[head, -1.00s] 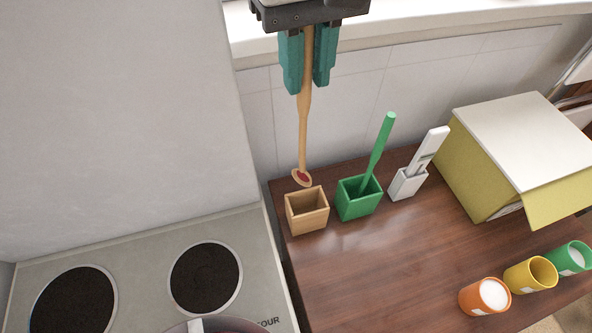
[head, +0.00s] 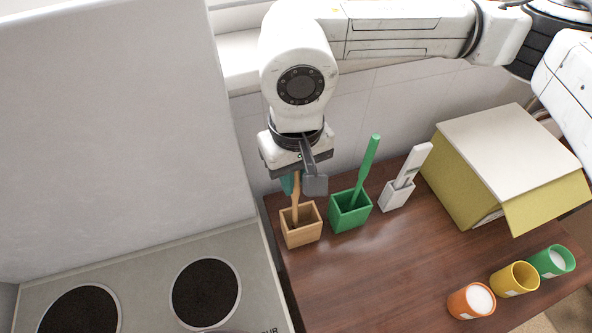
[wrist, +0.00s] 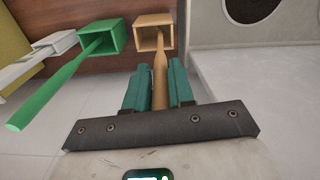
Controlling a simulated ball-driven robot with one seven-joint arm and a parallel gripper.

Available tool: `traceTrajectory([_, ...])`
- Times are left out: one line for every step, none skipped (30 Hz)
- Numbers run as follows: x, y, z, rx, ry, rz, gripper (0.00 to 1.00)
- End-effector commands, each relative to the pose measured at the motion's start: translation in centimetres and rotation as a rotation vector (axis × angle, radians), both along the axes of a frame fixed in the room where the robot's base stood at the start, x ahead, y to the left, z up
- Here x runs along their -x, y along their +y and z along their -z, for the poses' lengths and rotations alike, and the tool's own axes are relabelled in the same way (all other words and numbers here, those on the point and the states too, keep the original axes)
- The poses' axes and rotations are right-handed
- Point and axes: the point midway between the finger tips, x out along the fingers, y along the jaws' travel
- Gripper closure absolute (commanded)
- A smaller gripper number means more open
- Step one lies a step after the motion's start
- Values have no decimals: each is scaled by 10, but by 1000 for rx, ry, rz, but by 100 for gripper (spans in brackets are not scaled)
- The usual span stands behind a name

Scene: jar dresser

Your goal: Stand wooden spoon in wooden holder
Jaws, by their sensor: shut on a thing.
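The wooden spoon (head: 296,196) hangs upright, head down, with its lower part inside the wooden holder (head: 302,235). My gripper (head: 291,184) is shut on the spoon's handle above the holder; the arm's wrist hides most of the fingers in the head view. In the wrist view the teal fingers (wrist: 160,88) sit on both sides of the spoon (wrist: 160,72), which runs into the opening of the holder (wrist: 154,20). The spoon's head is hidden inside the holder, and I cannot tell whether it touches the bottom.
A green holder (head: 350,216) with a green utensil stands just right of the wooden one, then a white holder (head: 395,197). A yellow box (head: 462,179) and several colored cups (head: 471,302) are farther right. The stove (head: 150,290) is left. The front counter (head: 350,285) is clear.

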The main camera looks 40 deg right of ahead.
Motion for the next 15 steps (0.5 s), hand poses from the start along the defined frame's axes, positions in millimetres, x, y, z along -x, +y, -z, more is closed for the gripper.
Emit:
traceTrajectory([0,0,1,0,0,0,100])
traceTrajectory([0,0,1,0,-1,0,100])
traceTrajectory([0,0,1,0,-1,0,100])
traceTrajectory([0,0,1,0,-1,0,100])
traceTrajectory([0,0,1,0,-1,0,100])
traceTrajectory([0,0,1,0,-1,0,100])
traceTrajectory([0,0,1,0,-1,0,100])
traceTrajectory([0,0,1,0,-1,0,100])
traceTrajectory([0,0,2,0,-1,0,100])
traceTrajectory([0,0,3,0,-1,0,100])
traceTrajectory([0,0,4,0,-1,0,100])
traceTrajectory([0,0,5,0,-1,0,100])
traceTrajectory([0,0,3,0,-1,0,75])
traceTrajectory([0,0,3,0,-1,0,72])
traceTrajectory([0,0,3,0,-1,0,68])
